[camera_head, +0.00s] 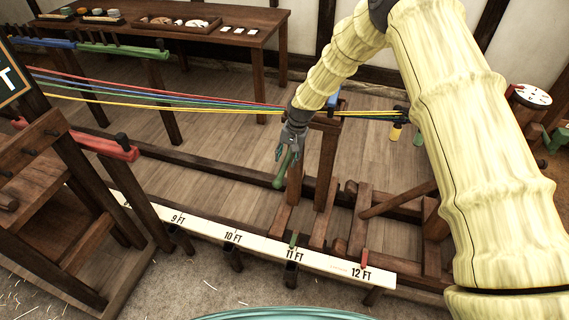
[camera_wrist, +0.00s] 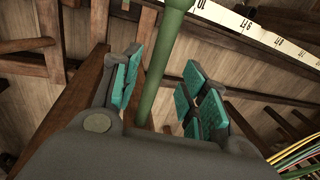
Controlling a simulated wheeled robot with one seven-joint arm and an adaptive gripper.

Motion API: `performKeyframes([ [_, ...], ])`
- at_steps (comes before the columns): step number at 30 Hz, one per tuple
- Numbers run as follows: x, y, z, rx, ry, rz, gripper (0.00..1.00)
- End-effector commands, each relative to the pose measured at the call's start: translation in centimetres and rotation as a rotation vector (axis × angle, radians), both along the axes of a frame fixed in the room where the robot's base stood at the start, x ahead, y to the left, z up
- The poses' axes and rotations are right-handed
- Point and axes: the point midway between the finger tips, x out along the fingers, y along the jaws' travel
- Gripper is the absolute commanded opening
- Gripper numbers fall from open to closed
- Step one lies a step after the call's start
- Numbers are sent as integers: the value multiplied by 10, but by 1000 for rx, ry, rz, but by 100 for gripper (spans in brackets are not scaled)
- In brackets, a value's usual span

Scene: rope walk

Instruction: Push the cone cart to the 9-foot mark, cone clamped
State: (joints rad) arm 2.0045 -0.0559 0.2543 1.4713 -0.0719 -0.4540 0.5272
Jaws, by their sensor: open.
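The cone cart (camera_head: 327,165) is a wooden frame with upright posts on the rails, standing near the 11 FT label. A green handle (camera_head: 279,182) sticks out on its left side. The numbered scale board (camera_head: 205,227) runs along the front, with 9 FT left of the cart. A green pointer (camera_head: 293,240) stands by 11 FT. My gripper (camera_head: 283,155) is at the green handle, open. In the wrist view the green bar (camera_wrist: 157,75) passes between the teal-padded fingers of my gripper (camera_wrist: 163,63). The cone and its clamp are partly hidden by my arm.
Red, blue, green and yellow strands (camera_head: 180,102) stretch from the left to the cart top. A red marker (camera_head: 364,259) stands by 12 FT. A wooden stand (camera_head: 75,190) is at left, a table (camera_head: 255,30) behind. The rails left of the cart look clear.

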Motion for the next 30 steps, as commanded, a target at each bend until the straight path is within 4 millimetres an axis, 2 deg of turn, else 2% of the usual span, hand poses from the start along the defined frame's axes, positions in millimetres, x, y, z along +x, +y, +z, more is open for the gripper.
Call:
performKeyframes([
  [6,1,5,-26,0,2,-1,44],
  [13,2,9,-46,0,2,0,44],
  [27,3,10,-53,0,0,0,44],
  [30,3,10,-53,0,0,0,25],
])
